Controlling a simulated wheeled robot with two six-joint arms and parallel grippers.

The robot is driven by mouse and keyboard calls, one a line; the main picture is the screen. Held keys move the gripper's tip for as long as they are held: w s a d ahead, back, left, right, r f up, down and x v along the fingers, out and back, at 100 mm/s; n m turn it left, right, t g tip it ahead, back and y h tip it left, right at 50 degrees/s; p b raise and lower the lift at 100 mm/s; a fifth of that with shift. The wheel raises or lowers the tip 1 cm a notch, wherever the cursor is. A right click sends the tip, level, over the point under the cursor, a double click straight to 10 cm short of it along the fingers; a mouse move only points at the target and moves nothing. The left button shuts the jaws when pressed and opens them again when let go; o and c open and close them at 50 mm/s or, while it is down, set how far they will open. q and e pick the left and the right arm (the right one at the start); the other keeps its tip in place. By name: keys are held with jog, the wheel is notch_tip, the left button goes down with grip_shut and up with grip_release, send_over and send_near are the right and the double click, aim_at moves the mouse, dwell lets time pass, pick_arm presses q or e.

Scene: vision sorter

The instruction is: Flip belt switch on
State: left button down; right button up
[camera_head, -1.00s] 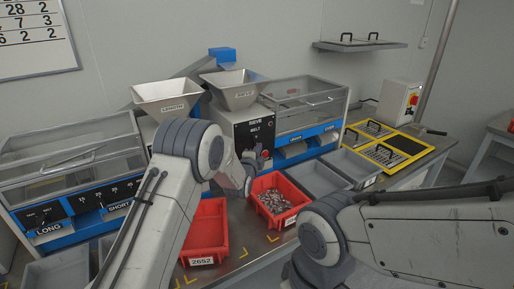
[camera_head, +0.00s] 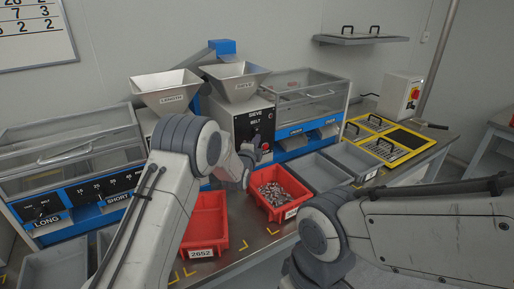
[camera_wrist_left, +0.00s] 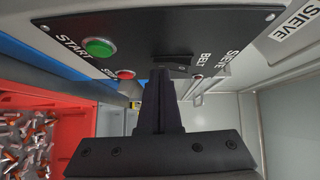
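The black sieve panel (camera_head: 255,128) is on the front of the machine under the sieve hopper. In the left wrist view, the dark belt switch (camera_wrist_left: 175,68) sits on this panel beside the BELT lettering. My left gripper (camera_head: 250,155) is in front of the panel in the head view. Its fingers (camera_wrist_left: 158,85) are together in the left wrist view, with nothing seen between them. The tips are close to the belt switch and partly overlap it; I cannot tell if they touch. My right arm (camera_head: 430,235) comes in from the right, and its gripper is not visible.
A green start button (camera_wrist_left: 98,47) and a red button (camera_wrist_left: 125,75) are near the switch. A red bin with small metal parts (camera_head: 278,190) stands below the panel, and another red bin (camera_head: 207,225) is to its left. Grey trays (camera_head: 318,172) are on the right.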

pick_arm(q)
jog(key=s+f+b, duration=0.1)
jog(key=s+b, duration=0.1)
jog(key=s, duration=1.1)
jog(key=shift+f, duration=0.15)
pick_arm(e)
jog(key=shift+s+f, duration=0.25)
jog(key=shift+f, duration=0.35)
jog(key=shift+s+f, duration=0.2)
jog(key=shift+f, duration=0.35)
pick_arm(q)
jog(key=shift+d, duration=0.1)
